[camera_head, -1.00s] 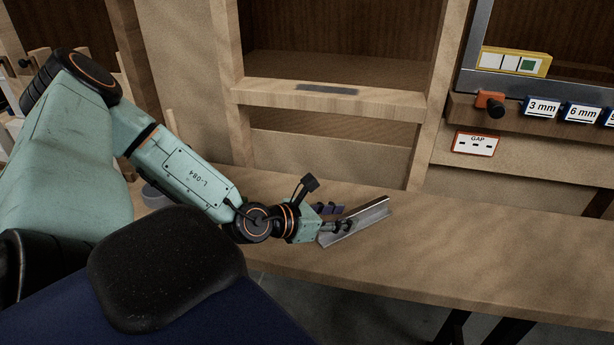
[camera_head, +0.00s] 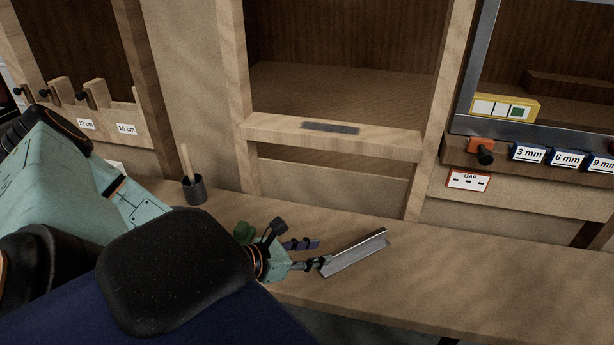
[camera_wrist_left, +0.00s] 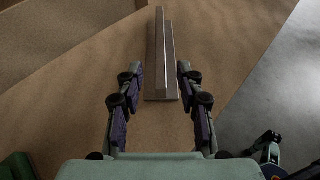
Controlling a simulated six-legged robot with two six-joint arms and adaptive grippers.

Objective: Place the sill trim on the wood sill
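The sill trim (camera_head: 360,252) is a grey metal angle strip lying on the wooden bench, slanting up to the right. My left gripper (camera_head: 319,252) is at its near left end with its fingers spread. In the left wrist view the open fingers (camera_wrist_left: 160,85) stand either side of the trim's near end, with gaps on both sides, and most of the trim (camera_wrist_left: 160,55) extends beyond them. The wood sill (camera_head: 390,139) is the pale ledge of the framed opening above and behind the bench, with a dark grey strip on its top.
A dark cup (camera_head: 195,190) holding a wooden stick stands on the bench (camera_head: 480,290) at the left. Blue 3 mm and 6 mm blocks (camera_head: 528,153), an orange-black tool (camera_head: 482,150) and a GAP card (camera_head: 468,180) are at the right. The bench right of the trim is clear.

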